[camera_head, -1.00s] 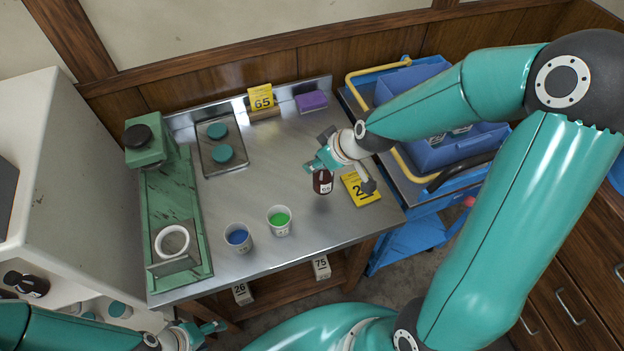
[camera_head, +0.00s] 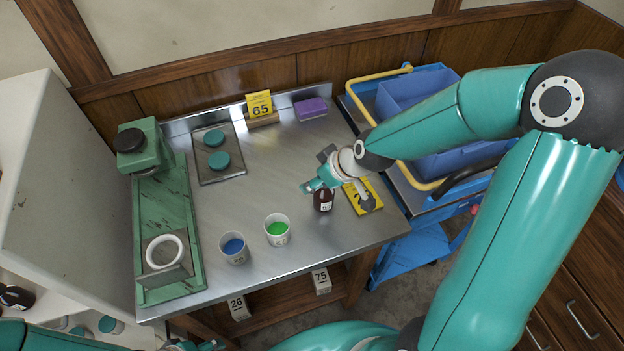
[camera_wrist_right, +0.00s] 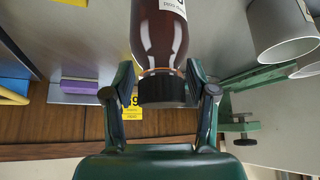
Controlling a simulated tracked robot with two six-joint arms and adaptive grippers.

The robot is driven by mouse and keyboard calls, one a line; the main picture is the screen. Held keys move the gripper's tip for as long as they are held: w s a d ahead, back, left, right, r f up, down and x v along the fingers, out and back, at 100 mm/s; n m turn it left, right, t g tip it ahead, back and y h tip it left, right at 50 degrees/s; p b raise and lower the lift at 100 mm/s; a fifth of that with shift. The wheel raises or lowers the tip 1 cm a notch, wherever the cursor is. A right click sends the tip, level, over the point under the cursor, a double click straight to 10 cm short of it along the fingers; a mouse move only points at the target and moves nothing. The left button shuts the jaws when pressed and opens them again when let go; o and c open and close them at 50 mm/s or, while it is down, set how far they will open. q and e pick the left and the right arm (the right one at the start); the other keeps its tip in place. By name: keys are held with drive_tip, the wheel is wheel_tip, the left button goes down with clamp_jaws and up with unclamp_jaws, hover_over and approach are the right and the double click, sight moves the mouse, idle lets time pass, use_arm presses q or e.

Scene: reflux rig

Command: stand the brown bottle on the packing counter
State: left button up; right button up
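The brown bottle (camera_head: 323,201) has a white label and stands upright over the front right of the steel counter (camera_head: 215,204), beside a yellow number card. Its base appears at or just above the surface; I cannot tell which. In the right wrist view the bottle (camera_wrist_right: 160,40) shows its black cap towards me. My right gripper (camera_head: 318,186) is at the bottle's top; in the wrist view its fingers (camera_wrist_right: 162,76) close on both sides of the neck and shoulder. My left gripper (camera_head: 205,346) is barely in the picture at the bottom edge, its fingers mostly cut off.
A blue-filled cup (camera_head: 233,248) and a green-filled cup (camera_head: 277,230) stand left of the bottle. A yellow card (camera_head: 371,200) is close on its right. A green stand (camera_head: 165,225) fills the counter's left side. A blue cart (camera_head: 420,205) adjoins on the right. The counter's middle is clear.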

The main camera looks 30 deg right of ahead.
drive_tip(key=shift+s+d+r+p, duration=0.15)
drive_tip(key=shift+s+r+p, duration=0.1)
drive_tip(key=shift+r+p, duration=0.4)
drive_tip(key=p+v, duration=1)
drive_tip(key=shift+s+r, duration=0.2)
